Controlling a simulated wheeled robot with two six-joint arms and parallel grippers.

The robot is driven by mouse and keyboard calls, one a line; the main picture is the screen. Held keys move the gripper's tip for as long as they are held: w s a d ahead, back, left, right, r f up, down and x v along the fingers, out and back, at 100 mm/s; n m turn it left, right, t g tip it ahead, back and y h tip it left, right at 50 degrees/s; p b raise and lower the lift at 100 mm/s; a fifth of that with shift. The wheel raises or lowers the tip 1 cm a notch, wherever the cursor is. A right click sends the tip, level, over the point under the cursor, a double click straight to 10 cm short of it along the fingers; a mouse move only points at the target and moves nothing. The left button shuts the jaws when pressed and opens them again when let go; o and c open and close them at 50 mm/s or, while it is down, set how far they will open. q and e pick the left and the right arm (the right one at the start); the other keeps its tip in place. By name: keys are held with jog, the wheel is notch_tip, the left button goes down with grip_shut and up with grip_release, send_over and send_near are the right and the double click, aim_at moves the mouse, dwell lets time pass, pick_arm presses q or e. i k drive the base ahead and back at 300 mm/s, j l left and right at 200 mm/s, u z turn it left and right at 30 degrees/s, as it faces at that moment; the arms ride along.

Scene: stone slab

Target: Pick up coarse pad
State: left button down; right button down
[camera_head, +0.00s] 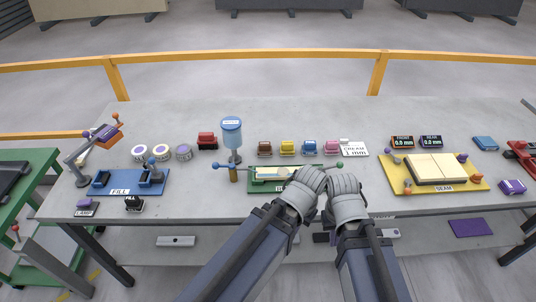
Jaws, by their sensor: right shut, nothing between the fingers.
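No label I can read marks the coarse pad, so I cannot tell which item it is. Three round discs stand in a row at the left back of the slab: a white one with a purple centre (140,153), a similar one (162,153) and a greyer one (184,153). My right gripper (344,180) is shut and empty at the front middle of the table. My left gripper (312,180) is close beside it, over the right end of a green board (257,187). Its fingers are too hidden to tell open or shut. Both are well right of the discs.
A blue-topped bottle (231,132) stands mid-table. Several coloured blocks, including a yellow one (287,147), line the back. An orange rail (230,59) runs behind.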

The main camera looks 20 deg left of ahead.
aim_at(264, 149)
jog(key=i+l+u, duration=0.25)
jog(key=i+l, duration=0.25)
jog(key=i+l+u, duration=0.25)
jog(key=i+l, duration=0.2)
jog(key=l, duration=0.2)
